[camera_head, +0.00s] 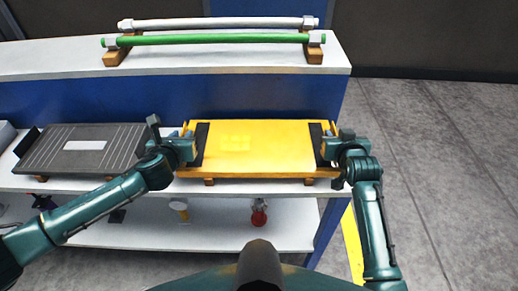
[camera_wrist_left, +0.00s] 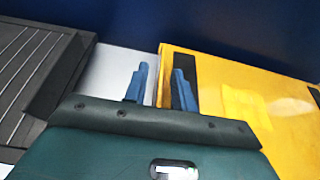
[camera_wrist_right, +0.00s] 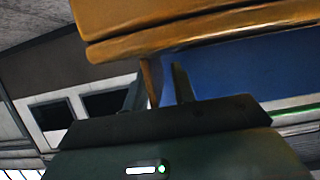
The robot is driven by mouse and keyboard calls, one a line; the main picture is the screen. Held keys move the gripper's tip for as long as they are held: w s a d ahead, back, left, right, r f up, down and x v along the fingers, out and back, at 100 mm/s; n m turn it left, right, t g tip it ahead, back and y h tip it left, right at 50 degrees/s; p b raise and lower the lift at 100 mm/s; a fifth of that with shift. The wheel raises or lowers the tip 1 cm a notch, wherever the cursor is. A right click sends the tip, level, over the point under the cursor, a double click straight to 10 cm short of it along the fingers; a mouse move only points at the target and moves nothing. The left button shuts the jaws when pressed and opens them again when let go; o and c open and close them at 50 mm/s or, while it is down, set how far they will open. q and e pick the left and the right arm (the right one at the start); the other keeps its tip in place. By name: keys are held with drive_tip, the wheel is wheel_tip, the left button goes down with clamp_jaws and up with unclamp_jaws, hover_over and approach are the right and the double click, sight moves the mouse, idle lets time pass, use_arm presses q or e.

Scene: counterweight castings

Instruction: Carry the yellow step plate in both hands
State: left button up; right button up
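The yellow step plate (camera_head: 265,150) lies flat on small wooden blocks on the middle shelf, with a black strip and an upturned flange near each end. My left gripper (camera_head: 184,142) is at its left end. In the left wrist view its blue fingers (camera_wrist_left: 160,88) stand apart on either side of the plate's left edge, with a gap showing. My right gripper (camera_head: 333,143) is at the right end. In the right wrist view its fingers (camera_wrist_right: 158,88) stand apart with the orange-yellow flange (camera_wrist_right: 149,75) between them. The finger tips are partly hidden in the head view.
A dark grey ribbed plate (camera_head: 82,147) lies left of the yellow plate. A green bar (camera_head: 215,39) and a white bar (camera_head: 220,22) rest on wooden cradles on the top shelf. A red object (camera_head: 259,214) stands on the lower shelf. Open floor (camera_head: 440,140) lies to the right.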

use_arm(q)
drive_tip(key=v, duration=1.1)
drive_tip(key=shift+s, duration=0.2)
use_arm(e)
drive_tip(key=v, duration=1.2)
use_arm(q)
drive_tip(key=shift+r, duration=0.15)
